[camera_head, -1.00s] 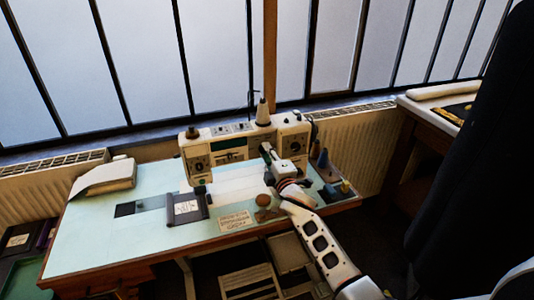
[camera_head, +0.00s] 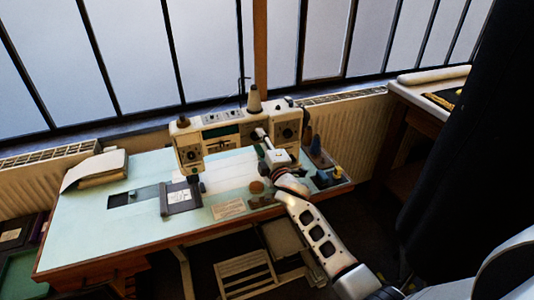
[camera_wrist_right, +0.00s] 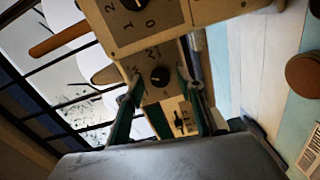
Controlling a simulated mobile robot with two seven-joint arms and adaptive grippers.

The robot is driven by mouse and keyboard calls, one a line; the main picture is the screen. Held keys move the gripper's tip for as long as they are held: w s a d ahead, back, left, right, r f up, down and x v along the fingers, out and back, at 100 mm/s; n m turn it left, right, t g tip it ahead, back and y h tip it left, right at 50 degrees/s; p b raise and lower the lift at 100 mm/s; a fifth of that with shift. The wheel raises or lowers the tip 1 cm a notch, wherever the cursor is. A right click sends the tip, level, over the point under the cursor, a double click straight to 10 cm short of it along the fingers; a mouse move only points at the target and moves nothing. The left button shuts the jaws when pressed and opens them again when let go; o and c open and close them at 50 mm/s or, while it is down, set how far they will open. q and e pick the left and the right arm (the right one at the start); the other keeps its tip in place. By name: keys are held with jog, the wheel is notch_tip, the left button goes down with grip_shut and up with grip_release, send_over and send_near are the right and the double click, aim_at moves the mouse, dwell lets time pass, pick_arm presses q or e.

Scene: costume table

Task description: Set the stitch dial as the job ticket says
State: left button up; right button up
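The sewing machine (camera_head: 222,138) stands on the pale blue table, with a round dial on the front of each end. My right gripper (camera_head: 262,136) is at the front of its right part. In the right wrist view, the gripper (camera_wrist_right: 158,82) is open, its two fingers apart on either side of a black stitch knob (camera_wrist_right: 160,77). I cannot tell whether they touch it. A second black dial (camera_wrist_right: 132,4) with numerals is above, cut by the frame edge. My left gripper is out of view.
A thread cone (camera_head: 254,98) stands on the machine. A brown round object (camera_head: 256,187) and small items (camera_head: 322,178) are to the right. A stack of cloth or paper (camera_head: 95,170) lies at the left. A dark curtain (camera_head: 460,150) hangs at the right. The table's left part is mostly clear.

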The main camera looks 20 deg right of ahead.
jog(key=s, duration=1)
jog(key=shift+s+d, duration=0.15)
jog(key=shift+s, duration=0.25)
jog(key=s+a+f+m+g+y, duration=0.1)
jog(key=s+f+m+g, duration=0.2)
jog(key=s+f, duration=0.9)
jog(key=s+a+f+m+g+y, duration=0.1)
jog(key=s+f+m+g, duration=0.3)
jog(key=s+f+m, duration=0.5)
jog(key=s+a+f, duration=0.1)
jog(key=s+f, duration=0.2)
jog(key=s, duration=0.6)
jog(key=shift+s+a+f, duration=0.15)
jog(key=shift+s+f, duration=0.1)
jog(key=shift+s, duration=0.1)
